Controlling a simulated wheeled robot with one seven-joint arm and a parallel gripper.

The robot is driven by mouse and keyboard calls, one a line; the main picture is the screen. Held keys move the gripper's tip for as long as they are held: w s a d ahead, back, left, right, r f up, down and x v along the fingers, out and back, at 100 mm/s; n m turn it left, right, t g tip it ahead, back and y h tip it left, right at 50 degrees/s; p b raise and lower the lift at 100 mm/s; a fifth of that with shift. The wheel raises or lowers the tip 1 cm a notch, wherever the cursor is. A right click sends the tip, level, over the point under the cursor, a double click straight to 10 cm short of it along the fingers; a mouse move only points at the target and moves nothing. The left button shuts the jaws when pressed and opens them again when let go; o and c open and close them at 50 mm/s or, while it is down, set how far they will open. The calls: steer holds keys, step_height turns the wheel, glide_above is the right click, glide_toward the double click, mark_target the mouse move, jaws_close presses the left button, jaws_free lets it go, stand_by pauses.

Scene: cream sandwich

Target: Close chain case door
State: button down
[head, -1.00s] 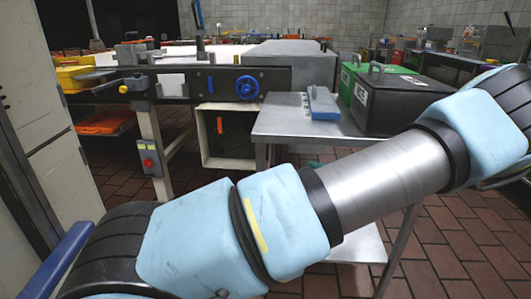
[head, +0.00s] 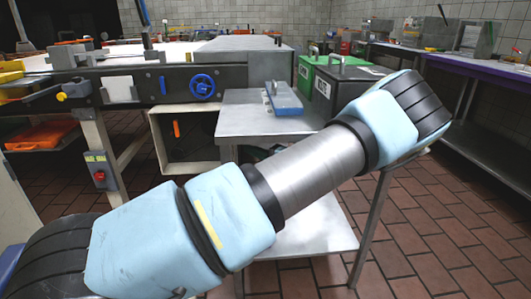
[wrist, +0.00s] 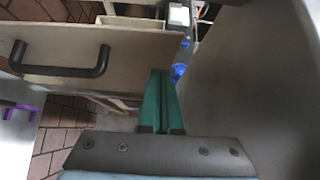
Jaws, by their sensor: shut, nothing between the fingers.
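In the wrist view my gripper (wrist: 161,78) is shut and empty, its two teal fingers side by side. A cream panel (wrist: 135,50) with a black bar handle (wrist: 75,62) lies left of and beyond the fingertips; I cannot tell whether it is the chain case door or whether the fingers touch it. In the head view a cream open-fronted case (head: 158,140) with a dark inside and an orange lever (head: 176,129) sits under the conveyor (head: 130,85); it may be the chain case. My gripper is out of the head view.
A blue handwheel (head: 202,86) is on the conveyor side. A large grey surface (wrist: 255,80) is close right of the fingers. Tiled floor (head: 440,230) is open at right.

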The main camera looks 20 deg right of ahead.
steer(key=shift+w+a, duration=0.1)
steer(key=shift+a, duration=1.05)
